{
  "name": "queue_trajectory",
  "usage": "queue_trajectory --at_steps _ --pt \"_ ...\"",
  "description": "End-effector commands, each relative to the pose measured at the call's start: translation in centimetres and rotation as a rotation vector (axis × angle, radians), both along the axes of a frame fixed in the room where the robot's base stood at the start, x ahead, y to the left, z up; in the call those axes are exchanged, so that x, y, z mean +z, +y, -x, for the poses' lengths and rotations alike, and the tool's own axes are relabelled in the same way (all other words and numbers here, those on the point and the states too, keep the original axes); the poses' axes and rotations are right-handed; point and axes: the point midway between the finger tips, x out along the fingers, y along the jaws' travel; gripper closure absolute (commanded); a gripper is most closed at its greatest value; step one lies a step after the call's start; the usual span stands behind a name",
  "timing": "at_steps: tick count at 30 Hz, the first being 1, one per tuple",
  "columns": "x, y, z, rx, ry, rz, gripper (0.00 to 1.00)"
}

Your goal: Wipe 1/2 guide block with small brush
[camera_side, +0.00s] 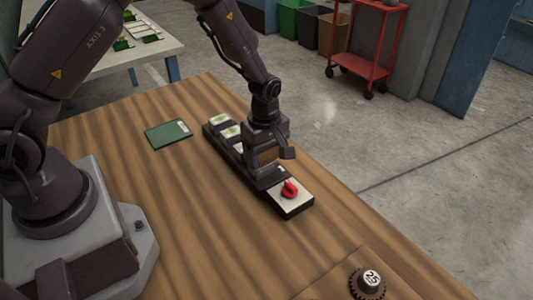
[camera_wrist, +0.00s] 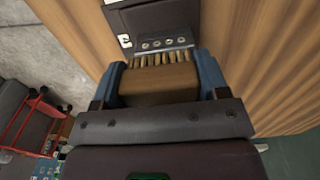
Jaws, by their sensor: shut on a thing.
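My gripper (camera_side: 265,157) is low over the dark rack (camera_side: 237,160) on the wooden table. In the wrist view its blue fingers (camera_wrist: 160,85) are shut on the sides of the small brush, a brown wooden block (camera_wrist: 158,86) with a row of tan bristles (camera_wrist: 163,59). The bristles point at a grey metal block with several round holes (camera_wrist: 165,44), which seems to be the guide block. Bristles and metal meet in the picture, but I cannot tell whether they touch. In the side view my gripper mostly hides this spot.
A red object (camera_side: 290,188) lies on the white pad at the rack's near end. White pads with green patches (camera_side: 221,120) fill the far end. A green board (camera_side: 168,134) lies left of the rack.

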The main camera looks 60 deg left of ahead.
Motion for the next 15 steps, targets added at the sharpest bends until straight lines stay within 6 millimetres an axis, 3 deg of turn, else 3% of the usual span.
queue_trajectory --at_steps 9,12,15 --pt "0.2 2.4 0.0 0.000 0.000 -0.002 0.58" --pt "2.8 2.4 -0.1 0.000 -0.008 -0.002 0.58" --pt "3.4 2.4 0.0 0.000 -0.002 -0.001 0.58"
